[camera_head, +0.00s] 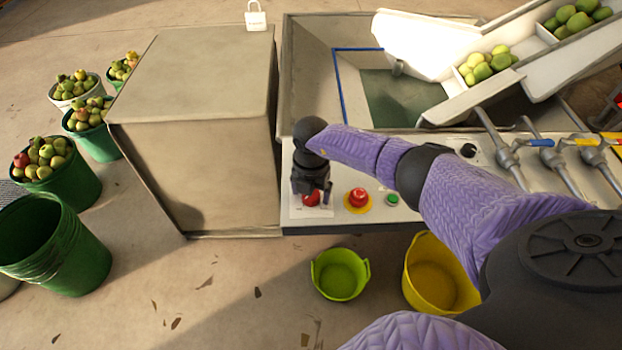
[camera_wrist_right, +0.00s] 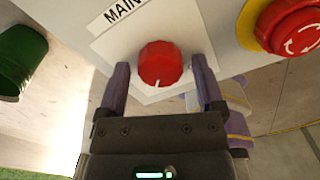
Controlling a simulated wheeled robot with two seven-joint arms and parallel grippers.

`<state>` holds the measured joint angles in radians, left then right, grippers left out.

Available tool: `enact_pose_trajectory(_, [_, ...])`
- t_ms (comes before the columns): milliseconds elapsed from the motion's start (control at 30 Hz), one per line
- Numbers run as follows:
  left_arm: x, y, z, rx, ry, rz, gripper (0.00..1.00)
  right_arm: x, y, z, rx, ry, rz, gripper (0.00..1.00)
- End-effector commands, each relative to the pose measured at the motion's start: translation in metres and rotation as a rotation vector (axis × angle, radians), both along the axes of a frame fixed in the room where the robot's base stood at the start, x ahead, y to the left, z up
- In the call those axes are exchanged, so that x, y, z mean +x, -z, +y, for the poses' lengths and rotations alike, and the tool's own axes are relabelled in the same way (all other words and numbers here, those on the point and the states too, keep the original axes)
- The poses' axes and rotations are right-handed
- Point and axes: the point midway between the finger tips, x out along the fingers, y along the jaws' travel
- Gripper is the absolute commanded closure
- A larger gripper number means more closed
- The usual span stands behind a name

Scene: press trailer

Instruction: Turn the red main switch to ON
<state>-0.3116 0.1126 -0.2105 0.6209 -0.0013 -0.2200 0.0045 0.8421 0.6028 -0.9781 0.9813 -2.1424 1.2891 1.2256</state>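The red main switch (camera_head: 312,199) is a round knob on the pale control panel, partly hidden by my right gripper in the head view. In the right wrist view the red knob (camera_wrist_right: 159,64) shows below a label reading "MAIN", with a white mark at its lower edge. My right gripper (camera_wrist_right: 160,88) is open, with one finger on each side of the knob; I cannot tell whether they touch it. In the head view the right gripper (camera_head: 311,188) points down at the panel's left end. My left gripper is not in view.
A red emergency button on a yellow ring (camera_head: 357,199) sits right of the switch, also in the wrist view (camera_wrist_right: 292,25). Beyond it are a green button (camera_head: 392,200) and a black knob (camera_head: 468,150). A large beige box (camera_head: 200,130) stands left. Green (camera_head: 340,274) and yellow (camera_head: 437,275) tubs stand below.

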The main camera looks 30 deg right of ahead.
Motion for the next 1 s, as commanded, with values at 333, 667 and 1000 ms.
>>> enact_pose_trajectory(333, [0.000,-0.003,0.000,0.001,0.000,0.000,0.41,0.000,-0.005,0.000,0.000,-0.002,0.000,0.04])
enact_pose_trajectory(667, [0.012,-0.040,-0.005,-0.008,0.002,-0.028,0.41,0.001,-0.085,0.000,-0.001,-0.002,-0.004,0.04])
enact_pose_trajectory(1000, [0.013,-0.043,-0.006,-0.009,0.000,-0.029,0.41,0.000,-0.099,0.000,0.000,0.000,0.001,0.04])
